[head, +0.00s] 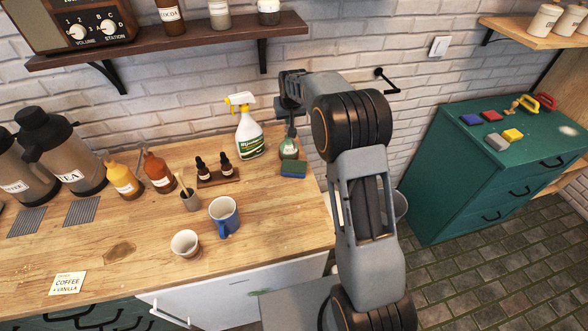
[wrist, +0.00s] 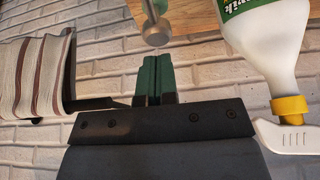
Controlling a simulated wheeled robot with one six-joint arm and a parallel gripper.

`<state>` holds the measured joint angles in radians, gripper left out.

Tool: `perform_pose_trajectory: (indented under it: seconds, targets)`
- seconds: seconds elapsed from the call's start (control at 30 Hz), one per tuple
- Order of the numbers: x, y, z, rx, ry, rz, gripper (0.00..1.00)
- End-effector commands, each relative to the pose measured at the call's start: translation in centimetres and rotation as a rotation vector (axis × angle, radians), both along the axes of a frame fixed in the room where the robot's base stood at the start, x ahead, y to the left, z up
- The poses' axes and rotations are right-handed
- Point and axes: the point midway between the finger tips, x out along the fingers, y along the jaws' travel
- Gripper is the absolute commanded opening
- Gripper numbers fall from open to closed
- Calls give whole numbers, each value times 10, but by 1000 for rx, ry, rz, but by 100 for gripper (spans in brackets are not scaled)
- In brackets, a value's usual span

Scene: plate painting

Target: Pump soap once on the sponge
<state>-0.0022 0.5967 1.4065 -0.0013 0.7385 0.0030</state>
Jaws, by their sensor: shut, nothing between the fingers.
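The soap dispenser (head: 289,149) is a small bottle with a pale label, standing at the right end of the wooden counter. In the wrist view, my gripper's green fingers (wrist: 155,60) are together and empty. The metal pump head (wrist: 155,32) shows just beyond their tips; I cannot tell whether they touch it. The sponge is not visible in the wrist view.
A spray bottle (head: 248,132) stands close left of the dispenser and fills the right of the wrist view (wrist: 270,45). A striped towel (wrist: 35,75) hangs nearby.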

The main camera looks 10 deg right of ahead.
Motion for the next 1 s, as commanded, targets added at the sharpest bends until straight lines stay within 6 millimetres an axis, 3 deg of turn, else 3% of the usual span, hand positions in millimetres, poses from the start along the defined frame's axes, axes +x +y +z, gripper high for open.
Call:
perform_pose_trajectory:
  seconds: [0.47, 1.0]
  targets:
    - [0, 0, -2, 0, 0, 0, 0]
    - [0, 0, -19, 0, 0, 0, 0]
